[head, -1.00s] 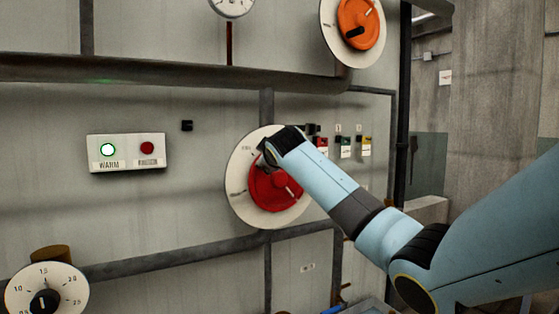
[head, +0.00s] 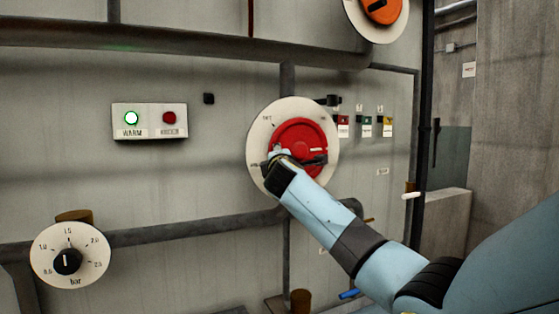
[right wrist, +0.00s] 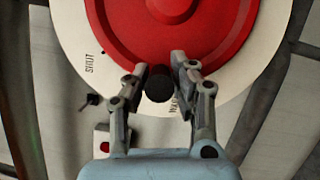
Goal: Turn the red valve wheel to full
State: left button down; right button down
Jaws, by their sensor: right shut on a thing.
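The red valve wheel (head: 298,136) sits on a round off-white dial plate (head: 262,130) on the grey wall panel. In the right wrist view the wheel (right wrist: 215,30) fills the top, with "SHUT" lettered on the plate (right wrist: 75,40) at left and a second label partly hidden behind a finger. My right gripper (head: 273,158) is at the wheel's lower left in the head view. In the right wrist view its fingers (right wrist: 160,76) are shut on the wheel's dark round handle (right wrist: 159,88). My left gripper is not in view.
A lamp box (head: 150,110) has its "WARM" lamp lit and a red lamp beside it. A bar dial (head: 90,262) is at lower left, an orange wheel (head: 384,10) at top right. Small coloured tags (head: 366,131) and pipes (head: 200,232) surround the valve.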

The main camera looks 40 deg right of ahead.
notch_tip(320, 180, down, 6)
jog(key=d+n+t+y+b, duration=0.1)
jog(key=d+n+t+b, duration=0.1)
jog(key=n+b, duration=0.7)
jog(key=shift+s+d+r+n+t, duration=0.15)
jog(key=shift+s+d+n+t, duration=0.3)
jog(key=shift+t, duration=0.35)
jog(key=shift+w+a, duration=0.1)
jog(key=shift+r, duration=0.15)
